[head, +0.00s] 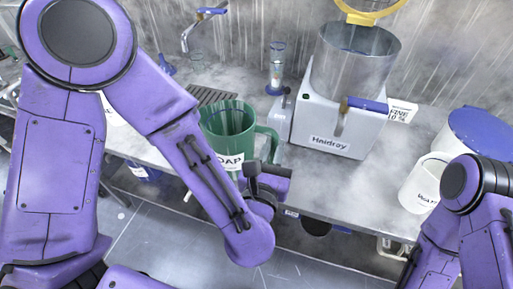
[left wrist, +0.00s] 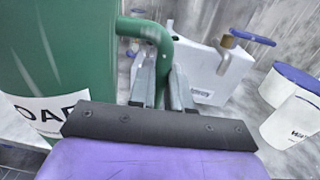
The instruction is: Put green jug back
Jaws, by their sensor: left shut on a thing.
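The green jug (head: 228,117) is upright at the counter's front, left of the grey-white Haldray machine. Its label, partly hidden by my arm, ends in "OAP". My left gripper (head: 264,172) is at the jug's right side, shut on its handle. In the left wrist view the green jug (left wrist: 60,55) fills the left side, and its handle (left wrist: 147,30) runs down between the fingers of my left gripper (left wrist: 160,85). The jug's base is hidden, so I cannot tell whether it touches the counter. My right gripper is not in view; only my right arm shows.
The Haldray machine (head: 335,125) with its metal drum stands right of the jug. A dark slatted rack (head: 207,95) lies behind the jug. A white jug (head: 422,184) and a blue-lidded tub (head: 478,132) stand at the right. A blue-based cylinder (head: 277,67) and a tap (head: 190,32) are behind.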

